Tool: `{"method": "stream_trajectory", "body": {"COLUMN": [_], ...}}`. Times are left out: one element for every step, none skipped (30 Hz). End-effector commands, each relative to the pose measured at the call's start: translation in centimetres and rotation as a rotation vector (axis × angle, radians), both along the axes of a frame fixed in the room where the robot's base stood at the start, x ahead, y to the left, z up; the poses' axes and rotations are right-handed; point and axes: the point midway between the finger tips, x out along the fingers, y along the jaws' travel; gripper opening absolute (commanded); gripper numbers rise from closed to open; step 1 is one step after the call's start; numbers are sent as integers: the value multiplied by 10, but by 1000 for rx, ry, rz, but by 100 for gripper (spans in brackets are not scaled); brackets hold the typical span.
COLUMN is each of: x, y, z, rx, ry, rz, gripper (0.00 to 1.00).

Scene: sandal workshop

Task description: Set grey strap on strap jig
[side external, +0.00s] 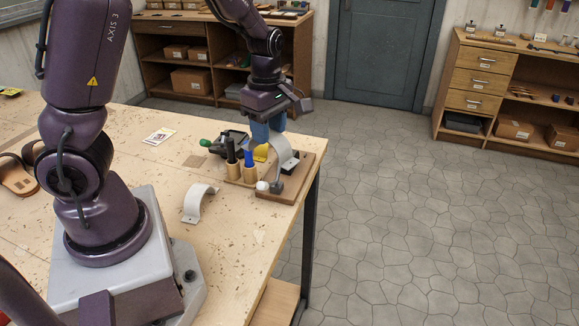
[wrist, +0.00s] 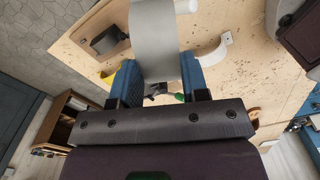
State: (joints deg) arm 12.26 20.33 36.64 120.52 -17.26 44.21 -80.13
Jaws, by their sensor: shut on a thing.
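My gripper (side external: 268,138) has blue fingers closed on the grey strap (side external: 284,152), a curved band. In the wrist view the strap (wrist: 154,38) runs up and away from between the fingers (wrist: 158,66). A wooden board with a dark block, which looks like the strap jig (side external: 302,172), lies at the table's right corner. In the side view the strap's lower end appears close to the dark block; I cannot tell whether they touch. In the wrist view the board (wrist: 122,20) is left of the strap, partly hidden by it.
A white arched strap (side external: 198,202) stands on the table. A small white cylinder (side external: 262,186), a yellow piece (side external: 261,153) and a green-handled dark tool (side external: 232,140) are close by. The table's front middle is clear.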

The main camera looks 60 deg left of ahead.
Motion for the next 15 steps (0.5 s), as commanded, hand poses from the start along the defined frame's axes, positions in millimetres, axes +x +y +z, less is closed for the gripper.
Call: {"method": "stream_trajectory", "body": {"x": [12,17,25,30,35,41,45,48,53,56,58,62,64,67,70], "y": [-7,-12,-18,-22,-27,-32,-36,-40,-44,-48,-51,-55,-58,-60,-63], "z": [9,13,20,25,29,35,40,44,48,52,55,60,63,66,69], "rx": [2,1,1,3,3,2,3,2,2,3,2,2,2,2,3], "ry": [-6,-5,-5,-5,-5,-3,-4,-3,-3,-3,-2,-2,-2,-2,-2], "rz": [-161,-260,-388,-480,-567,-673,-746,-811,-891,-947,-999,-1063,-1110,-1151,-1204], "gripper": [16,16,16,16,16,16,16,16,16,16,16,16,16,16,16]}}
